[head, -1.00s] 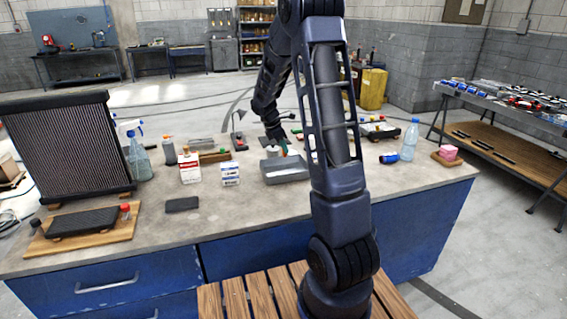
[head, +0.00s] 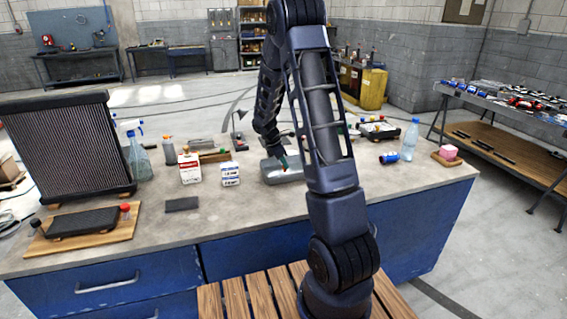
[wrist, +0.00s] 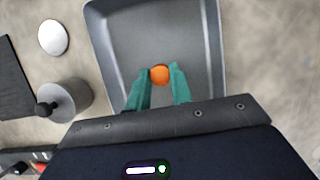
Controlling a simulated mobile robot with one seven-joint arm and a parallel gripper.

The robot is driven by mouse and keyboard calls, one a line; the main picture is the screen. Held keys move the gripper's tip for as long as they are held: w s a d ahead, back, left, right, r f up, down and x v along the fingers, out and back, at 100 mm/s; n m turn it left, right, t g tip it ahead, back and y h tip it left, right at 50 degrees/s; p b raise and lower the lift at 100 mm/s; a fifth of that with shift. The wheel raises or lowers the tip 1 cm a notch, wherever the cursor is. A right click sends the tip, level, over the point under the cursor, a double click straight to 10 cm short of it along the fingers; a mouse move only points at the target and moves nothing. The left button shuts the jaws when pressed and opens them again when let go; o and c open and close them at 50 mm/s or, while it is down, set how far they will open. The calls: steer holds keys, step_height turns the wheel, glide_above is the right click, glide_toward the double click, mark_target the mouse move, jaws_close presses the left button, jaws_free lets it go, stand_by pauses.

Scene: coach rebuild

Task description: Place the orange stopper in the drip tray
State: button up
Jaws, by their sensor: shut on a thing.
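The orange stopper (wrist: 160,74) shows as a round orange top between the teal fingertips of my gripper (wrist: 160,86) in the wrist view. My gripper is shut on it. Behind the stopper lies the inside of the grey drip tray (wrist: 96,45), a shallow rectangular pan. In the head view the tray (head: 285,177) stands on the bench, with my gripper (head: 284,162) over it. The stopper is hard to make out there. I cannot tell whether it touches the tray floor.
Beside the tray in the wrist view are a grey cylinder with a dark knob (wrist: 70,98) and a white disc (wrist: 54,38). White boxes (head: 189,168) stand left of the tray, a water bottle (head: 409,140) to the right. The bench front (head: 220,215) is clear.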

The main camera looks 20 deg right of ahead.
steer(key=shift+f, duration=0.15)
steer(key=o, duration=0.9)
steer(key=v, duration=1.2)
steer(key=s+r+m+t+y, duration=0.1)
steer(key=s+r+m, duration=0.4)
steer(key=s+r, duration=0.35)
steer(key=s+r+m+t+y, duration=0.1)
steer(key=s+m, duration=0.3)
steer(key=s, duration=0.5)
steer(key=s+r+m+t+y, duration=0.1)
steer(key=s+r+m, duration=0.2)
steer(key=s, duration=0.5)
steer(key=s+r+m+t+y, duration=0.1)
steer(key=s+r+m, duration=0.2)
steer(key=s+m, duration=0.3)
steer(key=shift+s+t, duration=0.3)
steer(key=shift+s, duration=1.5)
